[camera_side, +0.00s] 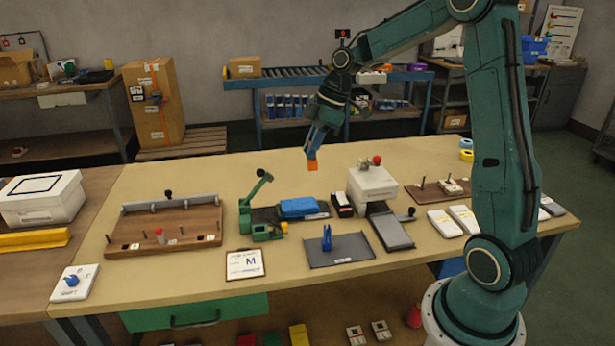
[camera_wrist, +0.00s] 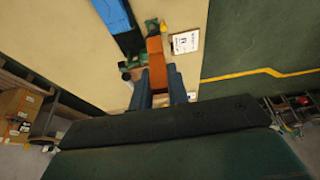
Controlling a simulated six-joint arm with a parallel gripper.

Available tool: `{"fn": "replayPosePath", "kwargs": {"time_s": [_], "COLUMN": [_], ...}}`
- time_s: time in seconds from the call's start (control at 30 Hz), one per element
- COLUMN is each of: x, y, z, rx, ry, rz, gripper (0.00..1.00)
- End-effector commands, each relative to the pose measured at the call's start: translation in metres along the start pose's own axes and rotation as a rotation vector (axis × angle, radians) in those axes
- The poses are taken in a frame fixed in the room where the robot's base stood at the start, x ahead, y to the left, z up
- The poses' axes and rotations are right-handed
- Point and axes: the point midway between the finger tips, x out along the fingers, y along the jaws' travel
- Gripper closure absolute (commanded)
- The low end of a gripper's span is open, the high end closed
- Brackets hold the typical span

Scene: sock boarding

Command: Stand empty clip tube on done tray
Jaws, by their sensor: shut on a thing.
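My gripper (camera_side: 316,148) hangs over the back middle of the bench, pointing down. It is shut on an orange piece, which I take for the clip tube (camera_side: 312,165), held well above the bench top. In the wrist view the orange tube (camera_wrist: 156,58) sticks out between the blue fingers (camera_wrist: 158,85). I cannot tell from here whether it is empty. A flat dark grey tray (camera_side: 352,255) with a white label lies at the front middle and may be the done tray. A blue forked piece (camera_side: 327,238) stands upright on it.
A white press with a red knob (camera_side: 371,185) stands behind right. A clipboard (camera_side: 245,264) lies at the front. A wooden rack (camera_side: 165,225) is at left.

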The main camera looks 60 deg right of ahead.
Motion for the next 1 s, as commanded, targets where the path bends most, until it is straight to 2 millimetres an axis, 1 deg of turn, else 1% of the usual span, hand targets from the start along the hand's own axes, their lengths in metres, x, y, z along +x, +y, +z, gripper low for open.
{"fn": "replayPosePath", "kwargs": {"time_s": [0.03,0.2,0.3,0.4,0.57,0.77,0.87,1.0], "x": [-0.007,-0.022,-0.028,-0.032,-0.034,-0.034,-0.031,-0.019], "y": [-0.006,-0.03,-0.043,-0.054,-0.063,-0.065,-0.065,-0.065], "z": [0.016,0.056,0.073,0.085,0.094,0.096,0.097,0.101], "rx": [0.007,0.006,0.005,0.003,0.001,-0.001,0.0,0.001], "ry": [0.0,0.004,0.007,0.011,0.014,0.015,0.015,0.015], "rz": [0.002,0.001,0.001,0.0,0.0,0.0,-0.002,-0.003], "gripper": [1.0,1.0,1.0,1.0,1.0,1.0,1.0,1.0]}}
